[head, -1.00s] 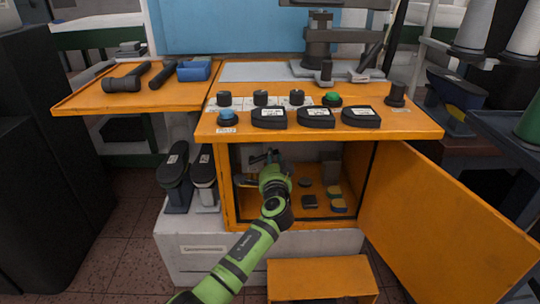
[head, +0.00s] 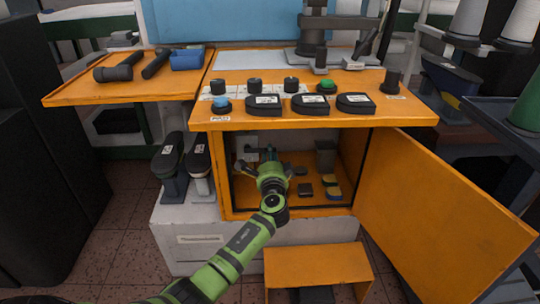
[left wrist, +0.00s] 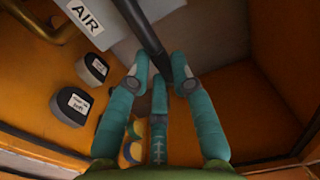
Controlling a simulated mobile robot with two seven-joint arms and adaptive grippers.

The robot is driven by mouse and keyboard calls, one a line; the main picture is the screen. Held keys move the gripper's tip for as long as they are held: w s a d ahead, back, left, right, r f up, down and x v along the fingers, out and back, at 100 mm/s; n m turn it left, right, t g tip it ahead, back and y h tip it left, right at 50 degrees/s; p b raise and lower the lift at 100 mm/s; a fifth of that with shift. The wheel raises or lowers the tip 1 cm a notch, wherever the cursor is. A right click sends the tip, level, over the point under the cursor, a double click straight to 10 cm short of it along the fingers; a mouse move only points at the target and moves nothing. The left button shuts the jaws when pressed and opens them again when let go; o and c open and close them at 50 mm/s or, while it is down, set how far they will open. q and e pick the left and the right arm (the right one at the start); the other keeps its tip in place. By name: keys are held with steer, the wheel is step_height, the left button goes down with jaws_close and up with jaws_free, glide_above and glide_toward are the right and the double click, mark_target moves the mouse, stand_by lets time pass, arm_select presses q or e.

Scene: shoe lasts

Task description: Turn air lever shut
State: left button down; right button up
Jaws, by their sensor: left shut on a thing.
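My left gripper (head: 270,156) reaches through the open front of the orange cabinet (head: 225,190), into its left part. In the left wrist view its teal fingers (left wrist: 160,72) close around the end of a dark, bar-shaped lever (left wrist: 142,28). The lever runs from the fingertips up out of the picture. A white label reading AIR (left wrist: 84,15) is beside it on the left. In the head view the lever is mostly hidden by the gripper. My right gripper is not in view.
The orange cabinet door (head: 425,205) hangs open on the right. Inside are a grey cup-like container (head: 325,157) and small blocks (head: 331,186). The counter above holds several black lasts (head: 264,104) and knobs. A low orange step (head: 318,264) stands in front.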

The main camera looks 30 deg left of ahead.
arm_select(q)
steer(key=shift+f, duration=0.1)
steer(key=c, duration=1.1)
jaws_free()
steer(key=shift+o, duration=0.2)
steer(key=v, duration=1.2)
